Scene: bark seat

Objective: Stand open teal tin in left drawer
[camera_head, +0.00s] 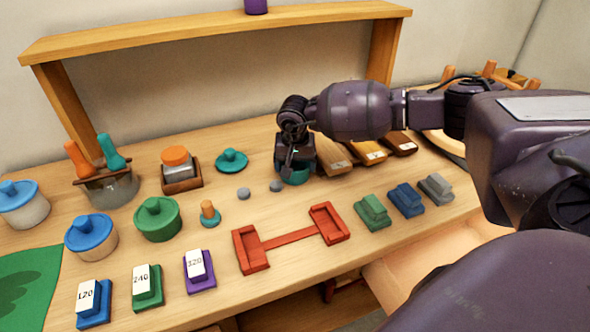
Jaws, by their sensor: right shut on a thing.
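The open teal tin (295,177) stands on the bench top, its upper part mostly hidden by my right gripper. My right gripper (294,166) points down and is shut on the tin. The teal lid (231,160) with a round knob lies on the bench just left of the tin. A pale wooden drawer (408,262) is pulled out below the bench's front edge, partly hidden by my right arm. I cannot tell whether it is the left drawer. My left gripper is not in view.
Two grey discs (260,189) lie left of the tin. A red holder (290,237) and several sanding blocks (407,200) line the front. Wooden tools (365,153) lie to the right. Lidded pots (157,219) stand left. A shelf (215,28) spans the back.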

